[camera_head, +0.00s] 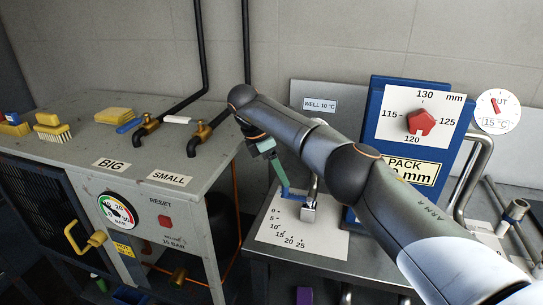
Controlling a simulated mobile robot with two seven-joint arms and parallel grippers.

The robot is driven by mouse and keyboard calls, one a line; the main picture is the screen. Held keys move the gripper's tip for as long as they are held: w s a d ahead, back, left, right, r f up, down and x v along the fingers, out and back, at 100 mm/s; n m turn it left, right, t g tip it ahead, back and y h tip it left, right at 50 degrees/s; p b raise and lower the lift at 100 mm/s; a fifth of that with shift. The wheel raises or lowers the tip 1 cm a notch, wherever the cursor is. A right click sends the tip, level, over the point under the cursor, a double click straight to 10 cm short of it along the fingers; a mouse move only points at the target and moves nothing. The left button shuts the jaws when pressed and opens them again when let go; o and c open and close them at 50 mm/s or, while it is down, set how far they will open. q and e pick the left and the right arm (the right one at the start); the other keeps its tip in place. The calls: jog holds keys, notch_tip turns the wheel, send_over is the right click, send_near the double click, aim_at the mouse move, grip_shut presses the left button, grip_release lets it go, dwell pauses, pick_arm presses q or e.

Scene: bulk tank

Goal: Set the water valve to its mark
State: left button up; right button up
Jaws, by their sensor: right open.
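My right gripper (273,160) is open, at the end of the arm from the lower right, just above and left of the lever. My arm hides part of the valve area. My left gripper is out of view.
A blue panel (376,101) with a red knob (421,121) and a round OUT gauge (497,111) stand behind my arm. On the left, a grey bench (90,161) carries brushes, a yellow sponge (114,115) and two brass taps (200,134).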

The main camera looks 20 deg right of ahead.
jog(key=p+v, duration=0.2)
jog(key=v, duration=0.5)
jog(key=shift+r, duration=0.3)
jog(key=shift+a, duration=0.15)
